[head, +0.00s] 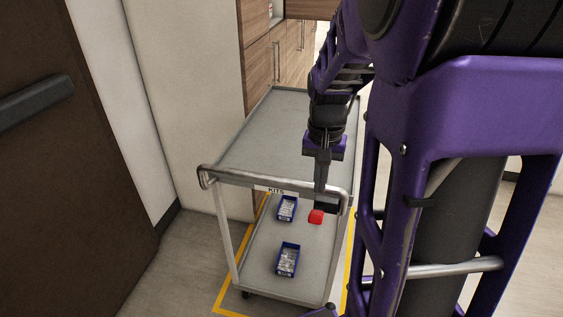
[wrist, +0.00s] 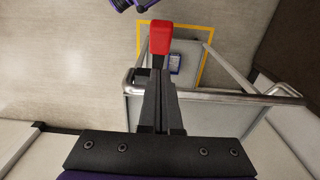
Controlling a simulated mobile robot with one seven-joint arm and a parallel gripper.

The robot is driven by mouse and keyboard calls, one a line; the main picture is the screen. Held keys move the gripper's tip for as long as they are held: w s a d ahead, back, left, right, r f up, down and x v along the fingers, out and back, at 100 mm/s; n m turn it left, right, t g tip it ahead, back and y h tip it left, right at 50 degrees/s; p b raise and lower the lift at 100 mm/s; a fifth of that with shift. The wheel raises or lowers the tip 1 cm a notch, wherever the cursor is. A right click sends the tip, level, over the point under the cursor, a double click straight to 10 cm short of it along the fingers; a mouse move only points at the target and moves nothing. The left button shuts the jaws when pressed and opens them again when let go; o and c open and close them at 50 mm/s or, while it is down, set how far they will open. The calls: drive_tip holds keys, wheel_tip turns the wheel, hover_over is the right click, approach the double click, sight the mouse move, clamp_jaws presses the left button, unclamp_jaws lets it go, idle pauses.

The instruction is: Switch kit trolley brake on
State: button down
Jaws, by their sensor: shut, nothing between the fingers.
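A red block (head: 316,216), which looks like the brake lever's end, shows near the handle's right end. In the wrist view the red block (wrist: 161,37) appears just beyond my fingertips. My gripper (head: 321,193) points down over the handle side of the trolley. In the wrist view my gripper (wrist: 158,75) is shut and empty. I cannot tell whether the fingertips touch the red block. The lever's mount is hidden.
Two blue bins (head: 287,259) (head: 286,208) with small contents sit on the trolley's lower shelf. Yellow floor tape (head: 229,288) outlines the trolley's place. Wooden cabinets (head: 272,58) stand behind it, and a pale wall (head: 180,95) and dark door (head: 75,170) are at left.

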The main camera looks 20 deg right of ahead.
sight(316, 211)
drive_tip(key=shift+s+a+f, duration=0.3)
drive_tip(key=shift+s+f, duration=0.15)
drive_tip(key=shift+f, duration=0.35)
drive_tip(key=shift+s+a+f, duration=0.3)
drive_tip(key=shift+s+f, duration=0.15)
drive_tip(key=shift+f, duration=0.35)
drive_tip(key=shift+a+f+b, duration=0.1)
drive_tip(key=shift+f+b, duration=0.1)
drive_tip(key=shift+b, duration=0.15)
